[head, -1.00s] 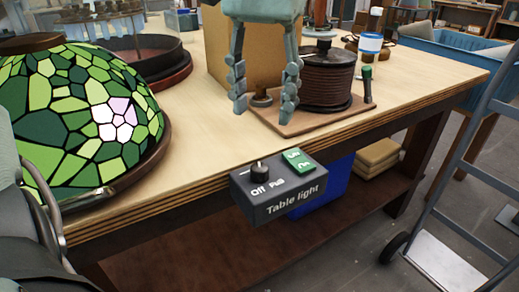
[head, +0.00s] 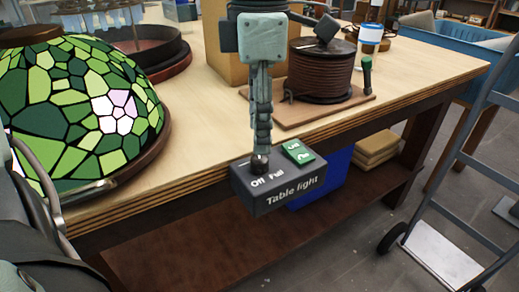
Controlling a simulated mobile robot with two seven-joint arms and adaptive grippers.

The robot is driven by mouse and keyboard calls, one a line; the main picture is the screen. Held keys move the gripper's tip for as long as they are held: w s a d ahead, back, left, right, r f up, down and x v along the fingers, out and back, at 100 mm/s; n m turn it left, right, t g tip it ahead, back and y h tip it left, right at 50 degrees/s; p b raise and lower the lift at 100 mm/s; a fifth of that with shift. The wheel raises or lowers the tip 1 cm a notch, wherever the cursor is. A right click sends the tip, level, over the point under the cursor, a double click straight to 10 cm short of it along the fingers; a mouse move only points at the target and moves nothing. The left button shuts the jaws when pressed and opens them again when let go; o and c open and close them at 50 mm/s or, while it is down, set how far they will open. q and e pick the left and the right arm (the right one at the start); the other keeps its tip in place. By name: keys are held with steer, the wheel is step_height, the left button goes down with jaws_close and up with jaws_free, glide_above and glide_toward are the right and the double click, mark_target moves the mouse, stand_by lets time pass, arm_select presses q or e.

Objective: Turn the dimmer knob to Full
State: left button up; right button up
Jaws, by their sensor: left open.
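The dark dimmer box (head: 283,195), marked "Table light", is fixed at the front edge of the workbench. Its small black knob (head: 259,166) is on the left of the top face, beside the words "Off" and "Full". The knob's pointer direction cannot be made out. A green switch (head: 298,152) is on the right of the same face. My left gripper (head: 261,147) points down right over the knob, with its fingers lined up one behind the other in the head view. It is open, and its tips hide the knob's upper part; contact cannot be told. My right gripper is not in view.
A green stained-glass lampshade (head: 85,110) stands on the bench at left. A brown cable spool (head: 320,72) on a wooden board (head: 310,116) and a cardboard box (head: 212,50) stand behind the gripper. A grey trolley (head: 470,150) stands at right.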

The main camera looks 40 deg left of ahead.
mark_target(259, 158)
arm_select(q)
step_height(259, 158, down, 4)
steer(key=shift+f, duration=0.6)
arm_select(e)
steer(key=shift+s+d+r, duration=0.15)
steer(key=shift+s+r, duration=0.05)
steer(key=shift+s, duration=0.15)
arm_select(q)
steer(key=shift+c, duration=1.2)
jaws_close()
steer(key=shift+m+b, duration=1)
steer(key=shift+m, duration=0.5)
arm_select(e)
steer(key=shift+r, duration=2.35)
